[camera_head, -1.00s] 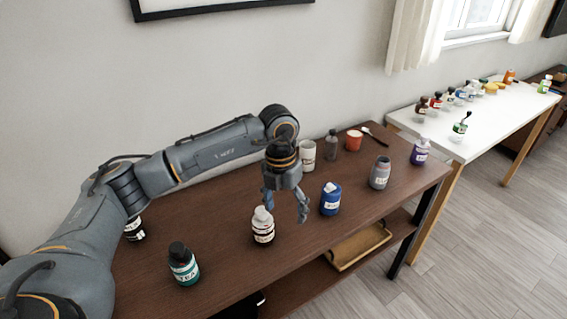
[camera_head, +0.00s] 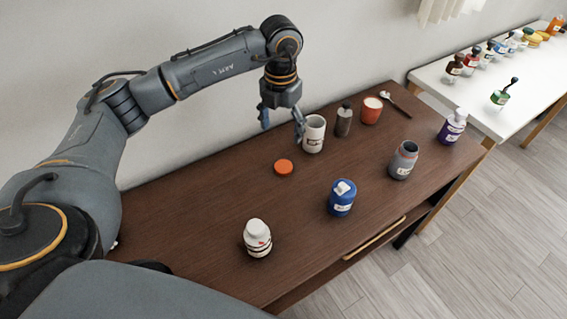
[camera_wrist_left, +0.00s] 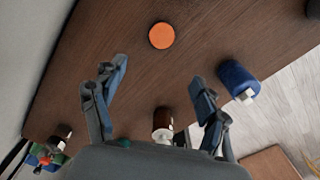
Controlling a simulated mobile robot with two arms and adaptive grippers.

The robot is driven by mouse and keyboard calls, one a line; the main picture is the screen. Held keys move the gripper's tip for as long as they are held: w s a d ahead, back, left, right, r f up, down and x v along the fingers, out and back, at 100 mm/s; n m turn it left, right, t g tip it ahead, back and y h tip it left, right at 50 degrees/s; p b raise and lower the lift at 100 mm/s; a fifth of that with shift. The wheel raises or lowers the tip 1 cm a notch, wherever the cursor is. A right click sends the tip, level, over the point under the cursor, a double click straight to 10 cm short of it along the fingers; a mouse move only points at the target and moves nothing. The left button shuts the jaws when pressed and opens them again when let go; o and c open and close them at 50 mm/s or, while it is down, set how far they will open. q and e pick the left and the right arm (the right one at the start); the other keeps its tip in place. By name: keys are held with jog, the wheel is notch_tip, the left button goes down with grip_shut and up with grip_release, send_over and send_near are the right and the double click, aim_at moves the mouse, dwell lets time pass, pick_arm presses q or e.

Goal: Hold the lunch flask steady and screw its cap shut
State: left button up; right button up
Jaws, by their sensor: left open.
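An orange cap (camera_head: 284,168) lies flat on the table, apart from the flask, and also shows at the top of the left wrist view (camera_wrist_left: 162,36). My left gripper (camera_head: 282,128) is open and empty, pointing down above the table near the cap, left of the flask. In the left wrist view its spread fingers (camera_wrist_left: 158,72) hold nothing. My right gripper is not in view.
A white bottle (camera_head: 257,238) and a blue bottle (camera_head: 342,197) stand near the front. A white mug (camera_head: 314,134), a grey bottle (camera_head: 344,120), a red cup (camera_head: 371,110) and a spoon (camera_head: 396,104) are at the back. A purple bottle (camera_head: 452,126) stands at the right end.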

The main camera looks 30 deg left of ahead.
pick_arm(q)
jog(key=p, duration=0.1)
send_over(283, 167)
notch_tip(283, 167, down, 8)
jog(key=shift+s+a+r, duration=0.15)
jog(key=shift+r, duration=0.05)
jog(key=shift+f, duration=0.65)
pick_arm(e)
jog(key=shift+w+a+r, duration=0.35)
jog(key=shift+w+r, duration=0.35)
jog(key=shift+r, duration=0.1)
pick_arm(q)
jog(key=shift+f+p, duration=0.4)
jog(key=shift+p, duration=0.1)
jog(key=f, duration=0.2)
jog(key=f+p, duration=0.1)
jog(key=f, duration=0.1)
jog(key=shift+w, duration=0.25)
jog(key=shift+f, duration=0.15)
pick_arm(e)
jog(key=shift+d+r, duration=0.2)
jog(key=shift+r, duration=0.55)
pick_arm(q)
jog(key=c, duration=0.8)
